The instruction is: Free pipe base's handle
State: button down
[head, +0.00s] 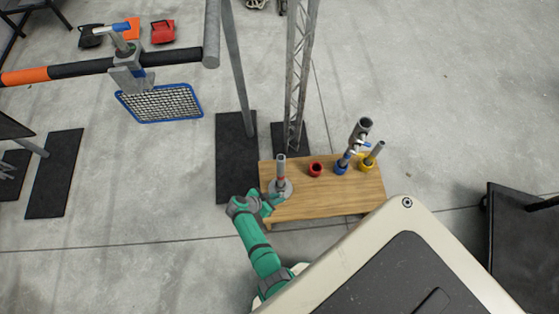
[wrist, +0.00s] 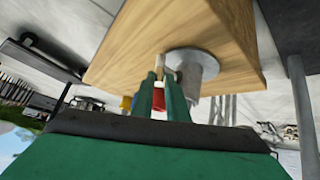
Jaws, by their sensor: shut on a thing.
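The pipe base (head: 286,190) is a round grey flange with an upright grey pipe that carries a red band. It stands on the left end of the wooden table. My green gripper (head: 269,203) is at its front left, low at the table edge. In the wrist view the pipe base (wrist: 193,62) appears just beyond my fingers (wrist: 163,92). The fingers are close together, shut on a small pale handle (wrist: 161,66) beside the flange. Most of the handle is hidden by the fingers.
The wooden table (head: 318,205) also bears a red cup (head: 316,169), a blue base (head: 341,168) holding a clamped pipe, and a yellow base (head: 365,164) with a grey pipe. A lattice truss (head: 298,75) rises behind the table.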

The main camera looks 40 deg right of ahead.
jog(key=shift+w+a+f+g+h, duration=0.1)
jog(key=shift+a+f+g+h, duration=0.2)
jog(key=shift+g+h, duration=0.3)
jog(key=shift+f+h, duration=0.1)
jog(key=shift+h, duration=0.4)
jog(key=shift+a+f+h, duration=0.1)
jog(key=shift+f+h, duration=0.05)
jog(key=shift+h, duration=0.15)
dwell(0.3)
jog(key=c, duration=1.7)
grip_release()
jog(key=shift+c, duration=0.2)
jog(key=shift+n, duration=0.3)
jog(key=shift+w, duration=0.1)
jog(key=shift+w+a+r, duration=0.25)
jog(key=shift+a, duration=0.1)
jog(key=v, duration=1)
jog(key=shift+s+f, duration=0.1)
